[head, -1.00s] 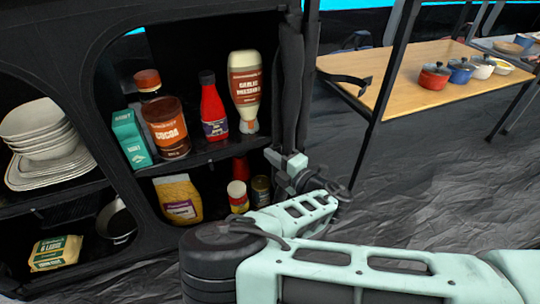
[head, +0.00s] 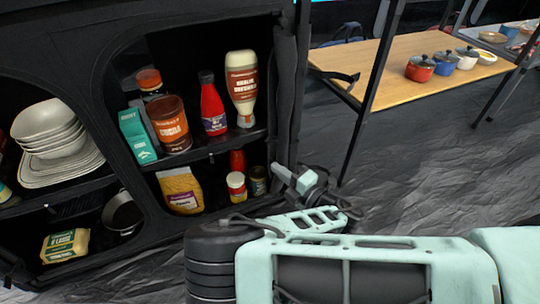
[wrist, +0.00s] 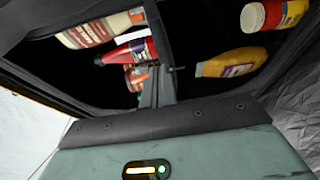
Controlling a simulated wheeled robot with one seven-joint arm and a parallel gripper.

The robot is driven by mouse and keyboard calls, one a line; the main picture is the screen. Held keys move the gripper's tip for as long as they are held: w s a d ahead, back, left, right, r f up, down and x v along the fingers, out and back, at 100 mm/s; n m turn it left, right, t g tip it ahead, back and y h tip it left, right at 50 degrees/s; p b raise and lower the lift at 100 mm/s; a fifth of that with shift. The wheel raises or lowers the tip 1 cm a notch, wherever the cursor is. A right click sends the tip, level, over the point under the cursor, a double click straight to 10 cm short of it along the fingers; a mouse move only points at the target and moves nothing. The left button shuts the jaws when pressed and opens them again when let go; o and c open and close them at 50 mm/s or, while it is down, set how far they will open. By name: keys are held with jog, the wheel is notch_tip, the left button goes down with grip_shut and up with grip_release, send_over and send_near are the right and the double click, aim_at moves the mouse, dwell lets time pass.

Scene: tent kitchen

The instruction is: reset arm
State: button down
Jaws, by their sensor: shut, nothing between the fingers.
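My gripper (head: 280,170) is in front of the right edge of the black fabric cabinet (head: 288,100) in the head view, its fingertips small and partly hard to make out. In the wrist view its narrow grey fingers (wrist: 160,78) are together, with nothing held. They point toward the cabinet opening, where a red bottle (wrist: 128,52), a cream sauce bottle (wrist: 98,30), a yellow bag (wrist: 230,62) and a yellow-and-red jar (wrist: 272,14) show. My mint arm crosses the lower right of the head view.
The cabinet's upper shelf holds a cocoa tin (head: 168,124), a teal carton (head: 137,136) and bottles. White bowls and plates (head: 55,140) are stacked at left. A wooden table (head: 385,75) with several small pots stands back right. The floor between is clear.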

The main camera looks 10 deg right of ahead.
jog(key=shift+s+d, duration=0.15)
jog(key=w+d+f+m+g+h, duration=0.15)
jog(key=d+m+h, duration=0.25)
jog(key=m+h, duration=0.6)
jog(key=s+a+r+m+g+y+p, duration=0.1)
jog(key=s+a+r+m+g, duration=0.35)
jog(key=s+r, duration=0.2)
jog(key=s+a+r+m+g+y, duration=0.1)
jog(key=s+a+r+m+g, duration=0.25)
jog(key=s+r+g, duration=0.3)
jog(key=s+d+r+g+h+p, duration=0.1)
jog(key=s+d+r, duration=0.3)
jog(key=s+r, duration=0.3)
jog(key=s+d+r+g+h+p, duration=0.1)
jog(key=s+d+r, duration=0.3)
jog(key=s+r, duration=0.3)
notch_tip(320, 180, up, 37)
jog(key=p, duration=3.6)
jog(key=shift+w+a+n+p, duration=0.3)
jog(key=shift+w+p, duration=0.05)
jog(key=shift+p, duration=0.05)
